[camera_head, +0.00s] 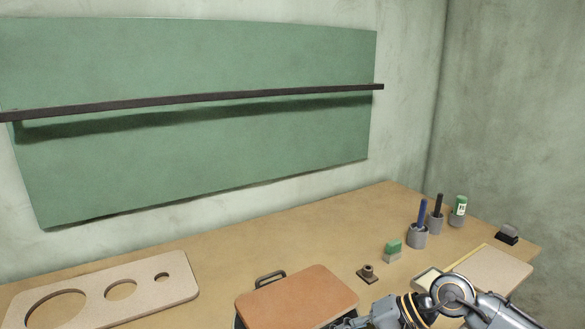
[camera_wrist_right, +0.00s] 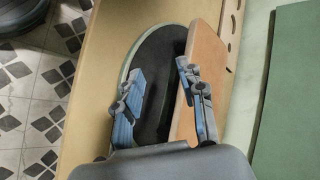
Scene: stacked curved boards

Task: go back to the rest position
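In the right wrist view the orange-brown board (camera_wrist_right: 203,75) is at the right, partly over a dark, light-rimmed curved piece (camera_wrist_right: 150,85). My right gripper (camera_wrist_right: 158,72) is open above them, with its fingers wide apart. Its right finger overlaps the orange-brown board; I cannot tell whether it touches. My left gripper is not in view.
The wooden table (camera_head: 220,255) holds a board with round holes (camera_head: 178,285) at the left. At the right stand a green-and-tan block (camera_head: 393,250), a small dark knob (camera_head: 367,274), grey cups with pens (camera_head: 417,238) and a black block (camera_head: 507,236). A green wall panel (camera_head: 200,150) carries a dark rail.

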